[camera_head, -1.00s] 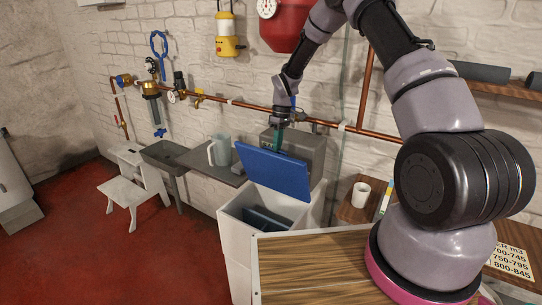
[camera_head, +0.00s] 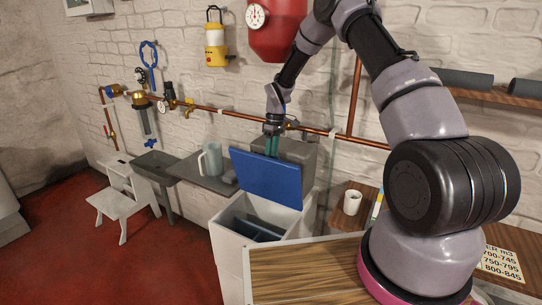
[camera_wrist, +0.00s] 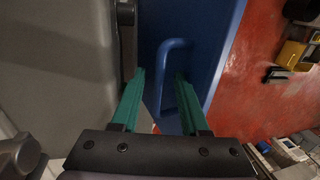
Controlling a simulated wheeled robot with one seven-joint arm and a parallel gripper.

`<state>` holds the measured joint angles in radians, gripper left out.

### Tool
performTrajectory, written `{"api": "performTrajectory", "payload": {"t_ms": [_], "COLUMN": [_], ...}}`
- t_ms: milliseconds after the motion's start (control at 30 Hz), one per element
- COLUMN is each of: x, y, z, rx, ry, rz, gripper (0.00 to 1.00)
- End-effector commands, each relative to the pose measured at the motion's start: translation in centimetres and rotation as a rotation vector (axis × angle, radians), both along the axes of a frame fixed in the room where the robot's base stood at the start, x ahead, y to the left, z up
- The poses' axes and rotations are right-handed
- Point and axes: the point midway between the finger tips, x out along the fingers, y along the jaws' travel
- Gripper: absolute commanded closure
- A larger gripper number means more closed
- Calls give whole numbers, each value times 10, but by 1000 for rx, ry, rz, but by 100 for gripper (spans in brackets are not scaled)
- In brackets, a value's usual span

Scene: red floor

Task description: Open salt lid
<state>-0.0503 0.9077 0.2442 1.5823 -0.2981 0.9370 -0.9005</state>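The blue salt lid (camera_head: 268,178) stands raised and steeply tilted at the back of the white salt box (camera_head: 228,245), whose opening shows in front of it. My gripper (camera_head: 272,146) is at the lid's upper edge, partly behind it. In the wrist view, the lid (camera_wrist: 215,25) fills the middle and its blue loop handle (camera_wrist: 172,44) shows just ahead of the fingers. My green gripper fingers (camera_wrist: 160,76) are apart, with part of the handle between or close to them. I cannot tell whether they touch it.
A grey unit (camera_head: 292,152) stands behind the lid, and a copper pipe (camera_head: 235,113) runs along the wall above. A jug (camera_head: 211,160) is on the shelf to the left. A white cup (camera_head: 352,202) and a wooden tabletop (camera_head: 300,272) are to the right.

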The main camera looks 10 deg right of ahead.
Motion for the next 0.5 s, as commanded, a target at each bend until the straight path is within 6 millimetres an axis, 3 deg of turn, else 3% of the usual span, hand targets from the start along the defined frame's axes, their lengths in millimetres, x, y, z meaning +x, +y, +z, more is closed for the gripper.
{"api": "performTrajectory", "payload": {"t_ms": [267, 500], "x": [-4, -33], "y": [5, 28], "z": [1, -5], "rx": [1, 1], "ry": [-1, 0], "rz": [2, 3], "gripper": [55, 55]}}
